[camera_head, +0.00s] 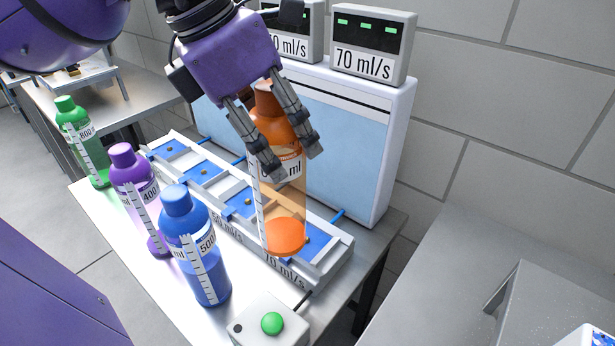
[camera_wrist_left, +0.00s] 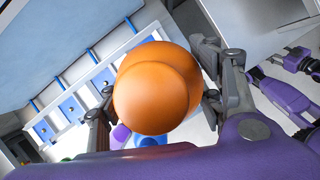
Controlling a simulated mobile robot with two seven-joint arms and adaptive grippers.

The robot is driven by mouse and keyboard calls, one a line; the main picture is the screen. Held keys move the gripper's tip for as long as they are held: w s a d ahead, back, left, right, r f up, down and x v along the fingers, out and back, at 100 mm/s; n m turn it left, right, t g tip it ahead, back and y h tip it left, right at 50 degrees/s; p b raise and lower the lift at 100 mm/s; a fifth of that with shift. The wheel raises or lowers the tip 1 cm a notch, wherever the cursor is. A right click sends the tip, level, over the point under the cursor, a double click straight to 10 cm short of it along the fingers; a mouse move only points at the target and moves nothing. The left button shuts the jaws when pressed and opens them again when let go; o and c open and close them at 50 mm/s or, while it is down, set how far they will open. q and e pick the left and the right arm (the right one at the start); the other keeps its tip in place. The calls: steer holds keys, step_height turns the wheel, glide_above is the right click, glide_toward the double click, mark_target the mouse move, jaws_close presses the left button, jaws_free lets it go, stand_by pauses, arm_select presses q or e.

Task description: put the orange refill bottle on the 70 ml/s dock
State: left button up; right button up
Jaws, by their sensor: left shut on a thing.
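The orange refill bottle (camera_head: 285,215) is upright, with a scale strip and a partly hidden label. My left gripper (camera_head: 290,165) is shut on its upper part from above. Its rounded orange top (camera_wrist_left: 155,90) fills the middle of the left wrist view. The 70 ml/s dock (camera_head: 322,252) is the rightmost, nearest bay of the dock row, with a blue pad. The bottle's base overlaps this pad in the head view; I cannot tell whether it touches. My right gripper (camera_wrist_left: 300,62) shows at the right of the left wrist view, its fingers unclear.
Blue (camera_head: 195,250), purple (camera_head: 138,195) and green (camera_head: 80,140) bottles stand left of the dock row. A box with a green button (camera_head: 271,323) sits at the front. A white machine (camera_head: 375,150) with displays (camera_head: 372,45) rises behind the docks.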

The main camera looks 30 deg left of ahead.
arm_select(q)
steer(key=w+f, duration=0.9)
steer(key=f, duration=0.1)
steer(key=shift+a+f, duration=0.4)
steer(key=shift+a, duration=0.05)
arm_select(e)
steer(key=shift+w, duration=0.15)
arm_select(q)
steer(key=shift+f, duration=0.15)
steer(key=o, duration=1.4)
steer(key=shift+c, duration=0.2)
steer(key=shift+o, duration=1.6)
arm_select(e)
steer(key=shift+w+r, duration=0.1)
